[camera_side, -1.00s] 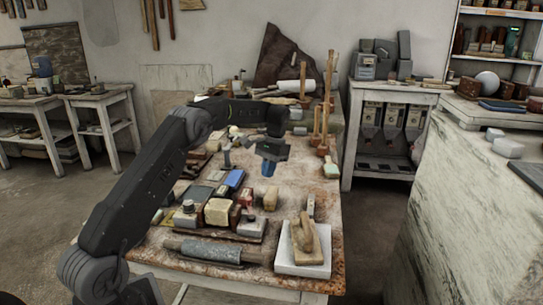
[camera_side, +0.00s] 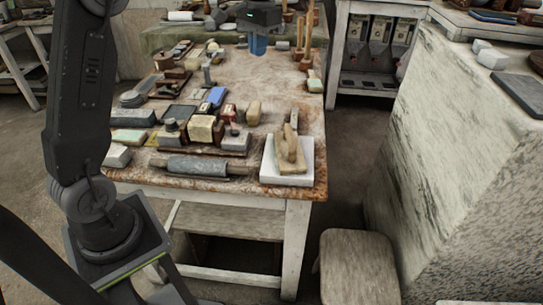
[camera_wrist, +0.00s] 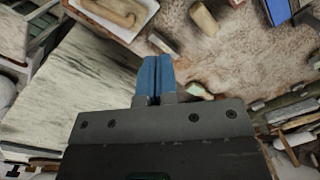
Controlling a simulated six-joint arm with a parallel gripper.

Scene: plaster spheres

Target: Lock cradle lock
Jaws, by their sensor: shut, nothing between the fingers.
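My gripper (camera_side: 258,46) is high in the side view, over the far part of the worktable (camera_side: 300,195). Its blue fingers point down and are shut with nothing between them. In the wrist view the two fingers (camera_wrist: 157,72) lie side by side, with bare stained tabletop beyond their tips. I cannot tell which thing is the cradle or its lock. A small grey upright fitting (camera_side: 207,74) stands on the table to the left of my gripper, and its details are too small to read.
A white slab (camera_side: 268,172) with a wooden float (camera_side: 290,150) lies at the table's front right. A grey roller (camera_side: 195,166), a tan block (camera_side: 254,112) and a blue box (camera_side: 215,97) lie nearby. Tall wooden tools (camera_side: 308,40) stand at the back right. The table's middle right is clear.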

